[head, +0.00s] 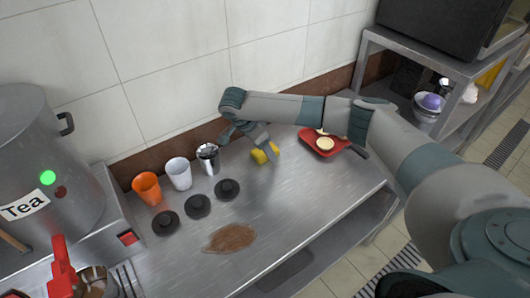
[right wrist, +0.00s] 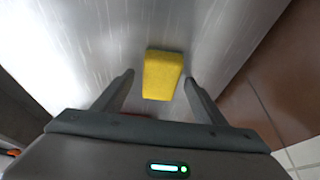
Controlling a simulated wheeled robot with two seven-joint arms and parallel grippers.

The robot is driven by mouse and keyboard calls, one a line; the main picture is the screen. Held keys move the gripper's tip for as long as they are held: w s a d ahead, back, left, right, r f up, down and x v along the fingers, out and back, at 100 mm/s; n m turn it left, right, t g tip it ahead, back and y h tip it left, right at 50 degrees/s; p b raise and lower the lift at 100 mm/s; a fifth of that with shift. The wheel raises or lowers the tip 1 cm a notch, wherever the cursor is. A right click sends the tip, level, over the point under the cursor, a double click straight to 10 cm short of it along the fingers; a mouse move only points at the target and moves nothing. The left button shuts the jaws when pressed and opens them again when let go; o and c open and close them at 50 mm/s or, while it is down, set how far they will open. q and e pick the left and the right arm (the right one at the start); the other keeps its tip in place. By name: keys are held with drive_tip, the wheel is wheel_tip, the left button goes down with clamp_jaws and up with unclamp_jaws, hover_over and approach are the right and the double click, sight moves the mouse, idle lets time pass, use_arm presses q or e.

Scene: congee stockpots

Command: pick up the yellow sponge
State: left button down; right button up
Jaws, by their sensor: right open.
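The yellow sponge (head: 259,156) lies on the steel counter, partly covered by my right gripper (head: 250,148) in the head view. In the right wrist view the sponge (right wrist: 163,75) is a yellow block between the two fingers of my right gripper (right wrist: 158,78). The fingers are open, with a gap on each side of the sponge, and do not appear to touch it. Whether the fingertips are down at the counter is hard to tell. My left gripper is not in view.
An orange cup (head: 147,189), a white cup (head: 179,174) and a metal cup (head: 208,158) stand left of the sponge, with black lids (head: 198,206) before them. A red board (head: 322,144) lies right. A brown spill (head: 231,238) marks the front. A tea stockpot (head: 30,150) stands far left.

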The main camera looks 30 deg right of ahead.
drive_tip(key=c, duration=1.1)
drive_tip(key=shift+r, duration=0.1)
drive_tip(key=shift+r+b, duration=0.3)
drive_tip(key=shift+r, duration=0.15)
drive_tip(key=r, duration=0.1)
drive_tip(key=r+b, duration=0.1)
drive_tip(key=r, duration=0.1)
drive_tip(key=shift+s+d+r, duration=0.1)
drive_tip(key=shift+s+d, duration=0.15)
drive_tip(key=shift+d, duration=0.1)
drive_tip(key=s+d+r, duration=0.2)
drive_tip(key=s+d+r+b, duration=0.1)
drive_tip(key=s+d+r, duration=0.1)
drive_tip(key=d, duration=0.1)
drive_tip(key=s+d+r+b, duration=0.1)
drive_tip(key=s+d+r, duration=0.1)
drive_tip(key=s+d, duration=0.1)
drive_tip(key=shift+d+r, duration=0.1)
drive_tip(key=shift+r, duration=0.3)
drive_tip(key=shift+o, duration=0.3)
drive_tip(key=shift+s, duration=0.15)
